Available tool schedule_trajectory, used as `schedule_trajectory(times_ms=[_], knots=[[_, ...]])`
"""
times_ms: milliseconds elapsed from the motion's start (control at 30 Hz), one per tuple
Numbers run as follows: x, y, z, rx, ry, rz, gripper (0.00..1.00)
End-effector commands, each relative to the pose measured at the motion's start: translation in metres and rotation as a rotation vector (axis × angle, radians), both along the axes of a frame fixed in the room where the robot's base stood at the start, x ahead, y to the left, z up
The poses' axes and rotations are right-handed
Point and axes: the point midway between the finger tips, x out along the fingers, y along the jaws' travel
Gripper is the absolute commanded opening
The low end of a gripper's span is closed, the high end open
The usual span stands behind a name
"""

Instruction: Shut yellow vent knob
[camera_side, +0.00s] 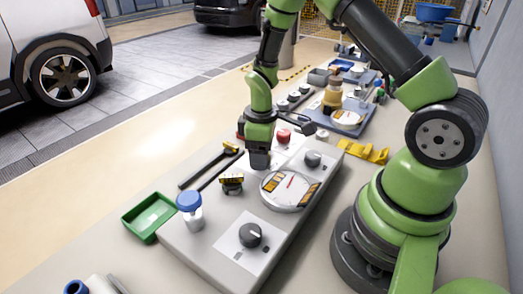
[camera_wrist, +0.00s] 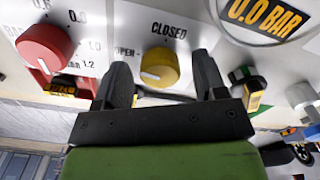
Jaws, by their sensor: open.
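The yellow vent knob (camera_wrist: 159,67) sits on the white panel in the wrist view, with a pale mark on its lower left part. The OPEN label (camera_wrist: 125,52) is left of it and the CLOSED label (camera_wrist: 169,30) is above it. My gripper (camera_wrist: 162,62) is open, with one dark finger on each side of the knob and visible room between. I cannot tell if the fingers touch it. In the side view my gripper (camera_side: 258,160) points down at the panel, and the yellow knob is not visible there.
A red knob (camera_wrist: 45,47) is left of the yellow one; a round gauge (camera_wrist: 265,15) is at upper right. In the side view, a black knob (camera_side: 250,235), a blue-capped bottle (camera_side: 189,212) and a green tray (camera_side: 150,217) are nearer the camera.

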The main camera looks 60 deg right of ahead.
Motion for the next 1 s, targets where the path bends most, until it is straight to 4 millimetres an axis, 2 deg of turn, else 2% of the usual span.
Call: schedule_trajectory(times_ms=[67, 300, 667, 1000], knots=[[0.0, 0.0, 0.0002, 0.0, 0.0, 0.0, 0.65], [0.0, 0.0, 0.0004, 0.0, 0.0, 0.0, 0.16], [-0.0001, 0.0, 0.0005, 0.0, 0.001, -0.051, 0.16], [-0.0002, -0.0001, 0.0005, 0.0, 0.001, -0.288, 0.16]])
